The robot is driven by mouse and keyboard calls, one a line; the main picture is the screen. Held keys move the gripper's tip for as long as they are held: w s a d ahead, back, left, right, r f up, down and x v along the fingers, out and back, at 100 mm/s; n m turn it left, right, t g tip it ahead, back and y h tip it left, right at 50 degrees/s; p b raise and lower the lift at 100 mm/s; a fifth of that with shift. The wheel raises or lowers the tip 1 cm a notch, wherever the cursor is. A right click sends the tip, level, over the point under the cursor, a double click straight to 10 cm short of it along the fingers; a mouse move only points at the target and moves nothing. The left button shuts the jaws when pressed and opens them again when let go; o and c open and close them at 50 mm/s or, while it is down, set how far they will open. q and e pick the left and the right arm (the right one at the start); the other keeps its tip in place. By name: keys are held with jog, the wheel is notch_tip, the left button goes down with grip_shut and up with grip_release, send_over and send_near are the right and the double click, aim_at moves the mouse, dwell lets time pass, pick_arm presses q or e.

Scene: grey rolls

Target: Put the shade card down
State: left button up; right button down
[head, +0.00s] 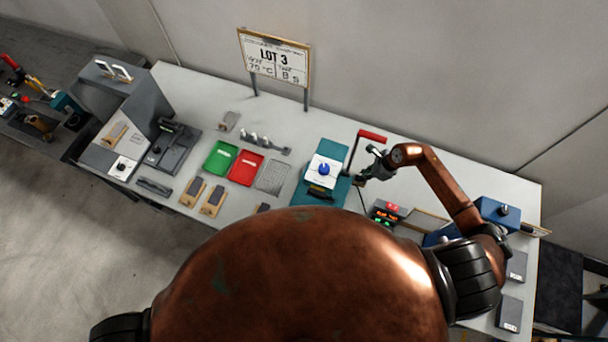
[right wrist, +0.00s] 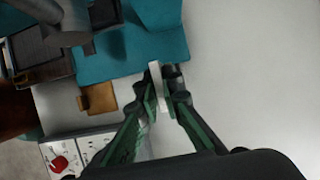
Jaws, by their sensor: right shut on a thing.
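My right gripper (head: 362,179) is beside the right edge of the teal press (head: 313,192), near its upright lever with a red handle (head: 372,136). In the right wrist view my right gripper (right wrist: 164,88) is shut on a thin pale piece, seen nearly edge-on, which looks like the shade card (right wrist: 155,76). The card's face is turned away, and its gap to the bench cannot be told. In the head view the card is too small to make out. My left gripper is out of view.
A red-lit display box (head: 386,212) stands just right of the press. Green (head: 221,157) and red (head: 246,168) trays lie to the left. A LOT 3 sign (head: 274,57) stands at the back. The bench behind my right arm (head: 455,160) is clear.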

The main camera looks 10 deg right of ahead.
jog(key=shift+s+f, duration=0.2)
jog(key=shift+s, duration=0.05)
notch_tip(320, 180, down, 10)
jog(key=b, duration=0.6)
jog(key=shift+f+b, duration=0.2)
jog(key=shift+b, duration=0.25)
jog(key=c, duration=2.1)
grip_release()
jog(key=shift+r, duration=0.15)
